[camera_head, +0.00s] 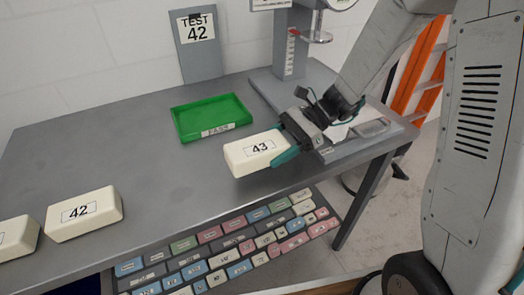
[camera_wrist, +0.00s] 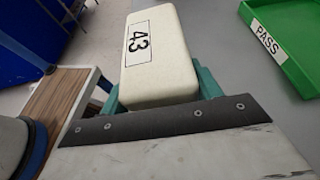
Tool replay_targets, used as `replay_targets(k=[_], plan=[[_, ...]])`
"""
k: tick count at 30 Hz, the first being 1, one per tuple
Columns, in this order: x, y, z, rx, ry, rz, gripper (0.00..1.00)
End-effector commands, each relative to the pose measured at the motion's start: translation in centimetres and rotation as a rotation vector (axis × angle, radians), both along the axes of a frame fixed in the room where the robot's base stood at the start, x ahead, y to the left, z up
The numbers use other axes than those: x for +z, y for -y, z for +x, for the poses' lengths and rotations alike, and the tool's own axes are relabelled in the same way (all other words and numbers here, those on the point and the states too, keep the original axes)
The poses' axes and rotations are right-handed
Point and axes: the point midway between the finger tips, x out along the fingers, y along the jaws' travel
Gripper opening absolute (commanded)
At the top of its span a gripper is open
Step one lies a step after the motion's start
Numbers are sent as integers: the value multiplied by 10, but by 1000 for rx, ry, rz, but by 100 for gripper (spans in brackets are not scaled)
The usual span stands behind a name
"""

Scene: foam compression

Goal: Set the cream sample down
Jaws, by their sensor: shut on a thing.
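The cream sample labelled 43 (camera_head: 252,155) is a rounded block held between the teal fingers of my gripper (camera_head: 284,146). It appears to be just above the grey table, in front of the green tray; I cannot tell whether it touches the surface. In the wrist view the sample 43 (camera_wrist: 155,55) points away from my gripper (camera_wrist: 160,95), with teal fingers at both sides. A second cream sample labelled 42 (camera_head: 84,213) lies on the table at the left. Another cream block (camera_head: 16,238) is cut off by the left edge.
The green tray marked PASS (camera_head: 215,132) stands empty behind the held sample. A sign reading TEST 42 (camera_head: 197,42) stands at the back. A grey test stand (camera_head: 290,45) rises at the right rear. The table's (camera_head: 130,150) middle left is clear. Coloured labelled blocks sit below its front edge.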

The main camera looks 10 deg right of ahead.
Motion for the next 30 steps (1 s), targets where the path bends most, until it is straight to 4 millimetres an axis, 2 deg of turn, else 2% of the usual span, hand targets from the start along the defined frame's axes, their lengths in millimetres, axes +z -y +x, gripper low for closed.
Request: replay_targets(k=[3,7,11,15,18,28,29,30], plan=[[-2,-14,18,3,0,0,42],[-3,-21,27,2,0,0,42],[-11,-21,28,1,-3,0,42],[-31,-21,28,0,-5,-1,42],[-39,-21,28,0,-2,0,42],[-42,-21,28,1,-2,1,42],[-42,-21,28,1,-1,0,66],[-42,-21,28,1,0,0,77]])
